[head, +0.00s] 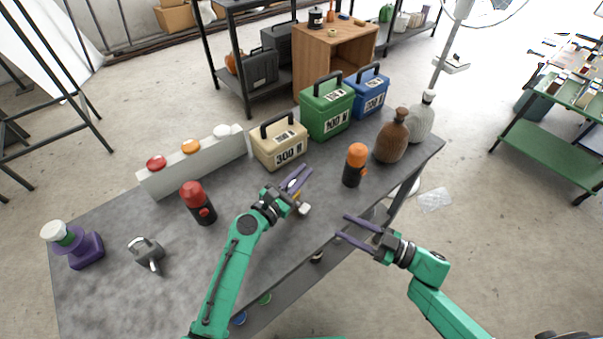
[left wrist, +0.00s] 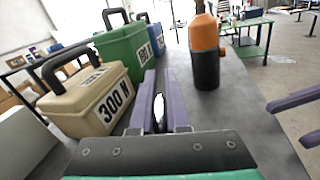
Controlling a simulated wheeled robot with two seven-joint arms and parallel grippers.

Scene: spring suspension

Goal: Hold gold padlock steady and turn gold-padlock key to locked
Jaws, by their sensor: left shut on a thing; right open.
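My left gripper (head: 303,173) reaches over the middle of the table, its purple fingers closed. It is shut on the gold padlock (head: 297,196), of which only a small yellow patch shows beside the fingers. A small pale piece (head: 304,208) sticks out below it; I cannot tell whether it is the key. In the left wrist view, a bright sliver (left wrist: 159,108) shows between the fingers; the rest is hidden. My right gripper (head: 342,227) is open and empty, right of the padlock, near the table's front edge. Its fingers also show in the left wrist view (left wrist: 298,118).
A beige 300 N case (head: 279,152), a green case (head: 326,112) and a blue case (head: 369,95) stand behind. An orange-capped cylinder (head: 355,165) and brown bottle (head: 392,142) stand right. A grey padlock (head: 147,254) and red-capped cylinder (head: 197,203) are left.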

